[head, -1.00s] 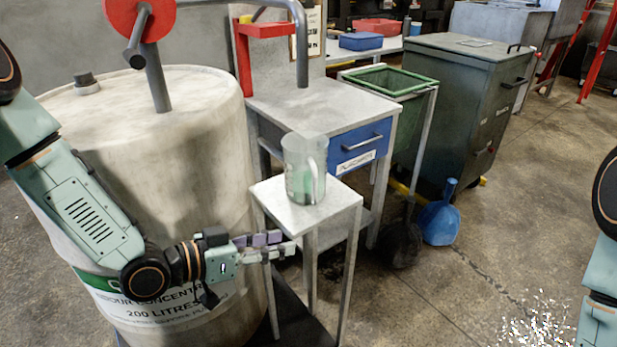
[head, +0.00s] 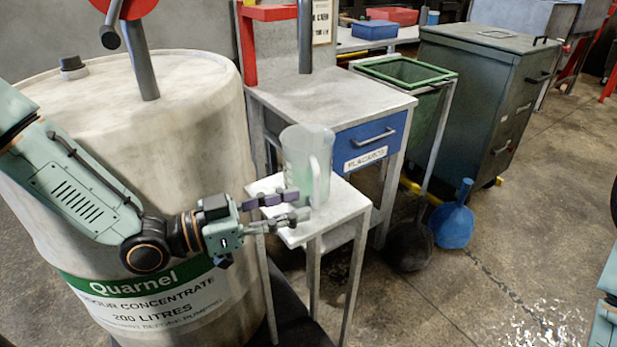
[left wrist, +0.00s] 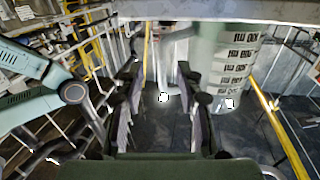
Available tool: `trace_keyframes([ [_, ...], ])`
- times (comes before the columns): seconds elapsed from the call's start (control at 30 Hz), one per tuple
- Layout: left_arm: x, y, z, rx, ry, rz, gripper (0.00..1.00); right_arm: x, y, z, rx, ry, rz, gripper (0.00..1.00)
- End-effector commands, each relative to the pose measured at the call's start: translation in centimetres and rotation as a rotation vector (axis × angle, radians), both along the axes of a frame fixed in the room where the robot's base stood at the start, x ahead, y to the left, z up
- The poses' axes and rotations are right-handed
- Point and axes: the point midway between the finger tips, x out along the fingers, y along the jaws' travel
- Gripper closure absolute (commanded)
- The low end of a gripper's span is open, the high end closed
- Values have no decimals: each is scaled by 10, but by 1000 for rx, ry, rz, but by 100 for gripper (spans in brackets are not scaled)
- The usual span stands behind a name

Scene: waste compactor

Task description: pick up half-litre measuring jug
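The half-litre measuring jug (head: 306,158) is clear, pale green and has a handle on its right side. It stands upright on a small pale square-topped stand (head: 343,203) in the head view. My left gripper (head: 301,204) is at the jug's lower front left, its fingers apart and overlapping the stand top in the picture. I cannot tell whether they touch the jug. My right gripper is out of view.
A large drum (head: 190,110) stands close on the left. A workbench (head: 320,92) with a blue drawer is behind the stand. Floor at right is open.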

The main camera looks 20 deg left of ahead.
Motion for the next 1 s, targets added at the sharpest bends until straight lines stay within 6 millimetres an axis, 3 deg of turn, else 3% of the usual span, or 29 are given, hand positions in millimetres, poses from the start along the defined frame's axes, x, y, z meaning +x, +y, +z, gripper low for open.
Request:
trace_keyframes([
  [0.6, 38, -33, 2, 4, -2, -4, 64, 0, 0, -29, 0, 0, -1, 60],
  [1.0, 42, -37, 3, 1, 0, 0, 64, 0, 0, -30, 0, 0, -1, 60],
])
